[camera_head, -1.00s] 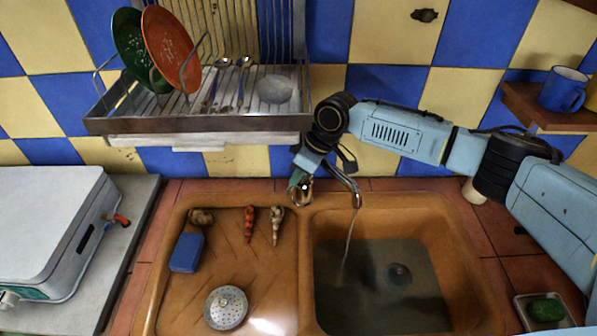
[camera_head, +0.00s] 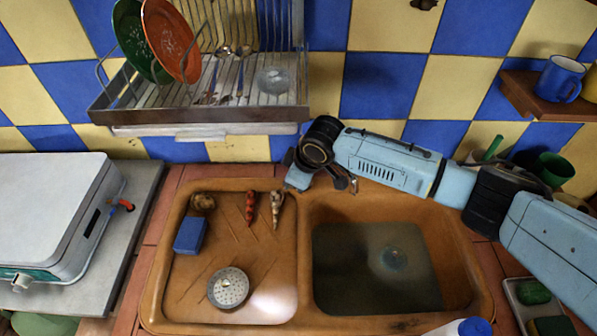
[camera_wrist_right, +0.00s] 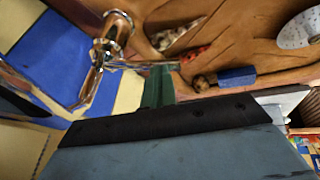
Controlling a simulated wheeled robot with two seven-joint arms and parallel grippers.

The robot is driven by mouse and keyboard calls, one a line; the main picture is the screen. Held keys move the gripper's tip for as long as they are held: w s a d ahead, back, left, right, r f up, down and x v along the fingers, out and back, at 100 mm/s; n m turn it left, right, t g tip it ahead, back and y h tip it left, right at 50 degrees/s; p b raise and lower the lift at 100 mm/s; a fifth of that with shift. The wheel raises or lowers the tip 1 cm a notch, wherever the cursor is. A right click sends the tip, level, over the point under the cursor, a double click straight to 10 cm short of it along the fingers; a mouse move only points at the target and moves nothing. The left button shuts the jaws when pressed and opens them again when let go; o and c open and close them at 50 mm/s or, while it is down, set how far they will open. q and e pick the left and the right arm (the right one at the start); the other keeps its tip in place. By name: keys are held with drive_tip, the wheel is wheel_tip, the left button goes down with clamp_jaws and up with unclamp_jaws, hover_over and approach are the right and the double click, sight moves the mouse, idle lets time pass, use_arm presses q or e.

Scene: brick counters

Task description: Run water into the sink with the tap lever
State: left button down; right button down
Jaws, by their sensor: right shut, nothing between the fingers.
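The chrome tap stands at the back of the orange-brown sink (camera_head: 300,202). In the head view my right arm hides most of it, and only a bit of its spout (camera_head: 353,186) shows. In the right wrist view the tap (camera_wrist_right: 112,35) shows its chrome body and a thin rod reaching toward my fingers. My right gripper (camera_head: 296,180) is shut and empty beside the tap; its green fingers (camera_wrist_right: 156,85) are close to the rod, and contact is unclear. No stream shows over the right basin (camera_head: 360,270), whose floor is dark around the drain. My left gripper is out of view.
The sink's left half holds a blue sponge (camera_head: 189,235), a round strainer (camera_head: 228,288) and small food pieces. A dish rack (camera_head: 200,118) hangs above left. A shelf (camera_head: 550,105) with a blue mug (camera_head: 561,80) is at right. A white appliance (camera_head: 50,210) stands left.

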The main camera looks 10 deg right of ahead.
drive_tip(key=shift+s+a, duration=0.1)
drive_tip(key=w+p+v, duration=0.1)
drive_tip(key=p+v, duration=0.3)
drive_tip(key=v, duration=1)
drive_tip(key=shift+w+r, duration=0.15)
drive_tip(key=shift+w, duration=0.1)
